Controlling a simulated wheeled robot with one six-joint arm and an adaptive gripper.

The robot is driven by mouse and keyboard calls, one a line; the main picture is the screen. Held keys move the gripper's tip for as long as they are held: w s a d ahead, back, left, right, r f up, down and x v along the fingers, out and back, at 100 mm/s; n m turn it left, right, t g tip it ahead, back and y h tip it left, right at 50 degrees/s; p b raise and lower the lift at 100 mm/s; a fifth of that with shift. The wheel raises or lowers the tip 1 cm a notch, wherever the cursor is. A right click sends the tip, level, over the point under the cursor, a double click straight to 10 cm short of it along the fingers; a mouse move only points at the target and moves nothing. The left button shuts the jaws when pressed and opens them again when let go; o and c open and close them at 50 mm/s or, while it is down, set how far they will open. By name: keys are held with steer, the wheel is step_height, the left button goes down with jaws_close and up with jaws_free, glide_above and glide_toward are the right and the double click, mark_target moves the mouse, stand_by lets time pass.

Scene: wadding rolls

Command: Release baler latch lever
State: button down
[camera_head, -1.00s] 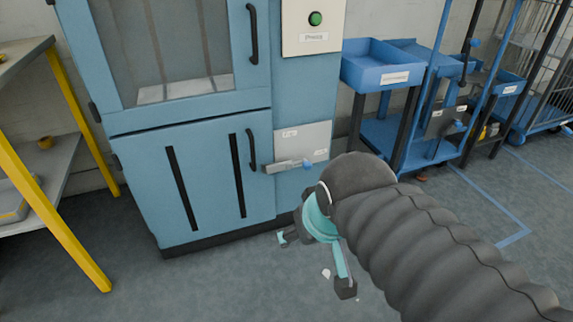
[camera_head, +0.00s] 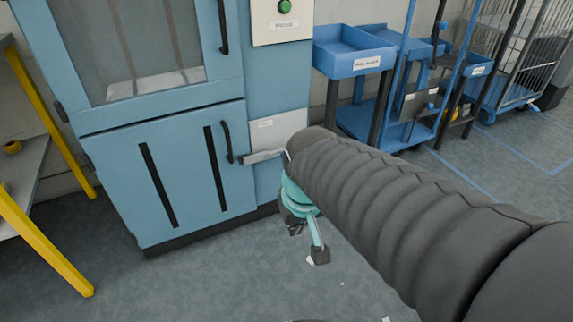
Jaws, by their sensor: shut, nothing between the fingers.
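The blue baler (camera_head: 180,185) stands at the left with a windowed upper door and a lower door with two dark slots. A grey latch lever (camera_head: 262,157) lies nearly level across a pale plate (camera_head: 281,126) right of the lower door. Its right end is hidden behind my arm. My gripper (camera_head: 306,246), with teal and dark parts, hangs below and right of the lever, in front of the baler's lower right corner. It is shut and empty. I cannot tell how far it stands from the baler in depth.
A green button (camera_head: 284,6) sits on a panel above the plate. A blue cart (camera_head: 352,52) with trays stands to the right, a wire cage trolley (camera_head: 515,50) beyond it. A yellow-legged shelf (camera_head: 45,240) is at the left. Small white scraps lie on the floor.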

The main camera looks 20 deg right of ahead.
steer(key=w+f+m+t+y, duration=0.1)
steer(key=w+f+m+y, duration=0.75)
steer(key=f, duration=0.65)
steer(key=w+f+m+t+y, duration=0.1)
steer(key=w+f+m+y, duration=0.5)
steer(key=w+f+m, duration=0.6)
steer(key=w+d+f+m+t+h, duration=0.6)
steer(key=w+d+f+m+t, duration=0.1)
steer(key=w+d+f+t, duration=0.35)
steer(key=w+d+r+m+t+h, duration=0.3)
steer(key=d+r+t+h, duration=0.2)
steer(key=d, duration=0.5)
steer(key=shift+r+h, duration=0.25)
steer(key=shift+h, duration=0.4)
steer(key=shift+w+a, duration=0.1)
steer(key=shift+w, duration=0.05)
